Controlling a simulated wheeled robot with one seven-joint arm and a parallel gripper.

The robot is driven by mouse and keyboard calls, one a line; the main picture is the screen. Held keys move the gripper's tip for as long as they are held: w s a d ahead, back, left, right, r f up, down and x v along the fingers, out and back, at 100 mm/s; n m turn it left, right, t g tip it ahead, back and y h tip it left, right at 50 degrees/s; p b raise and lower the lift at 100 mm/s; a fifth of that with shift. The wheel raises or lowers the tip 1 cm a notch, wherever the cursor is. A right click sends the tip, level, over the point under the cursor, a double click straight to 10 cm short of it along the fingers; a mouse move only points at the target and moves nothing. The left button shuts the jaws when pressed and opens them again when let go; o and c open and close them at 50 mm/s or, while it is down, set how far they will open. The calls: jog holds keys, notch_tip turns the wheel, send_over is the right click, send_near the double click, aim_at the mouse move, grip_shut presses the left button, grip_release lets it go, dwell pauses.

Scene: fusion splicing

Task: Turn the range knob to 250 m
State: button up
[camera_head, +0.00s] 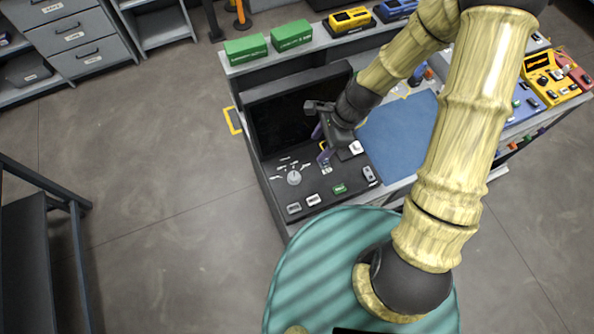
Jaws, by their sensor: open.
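The round grey knob (294,178) sits on the dark instrument panel (322,180), left of centre in the head view. Small white range marks (283,158) stand around its upper side, too small to read, and I cannot tell where the knob points. My gripper (321,144) is above the panel, up and right of the knob, apart from it. Its two purple-tipped fingers are spread and nothing shows between them.
A dark screen (280,122) stands behind the panel. A blue mat (400,135) lies to the right. Green boxes (245,50) stand on the back shelf.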

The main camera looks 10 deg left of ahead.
aim_at(294, 175)
jog(key=shift+f, duration=0.15)
jog(key=p+x, duration=0.4)
jog(key=x, duration=1.3)
jog(key=shift+s+d+f, duration=0.1)
jog(key=shift+s, duration=0.05)
jog(key=c, duration=1)
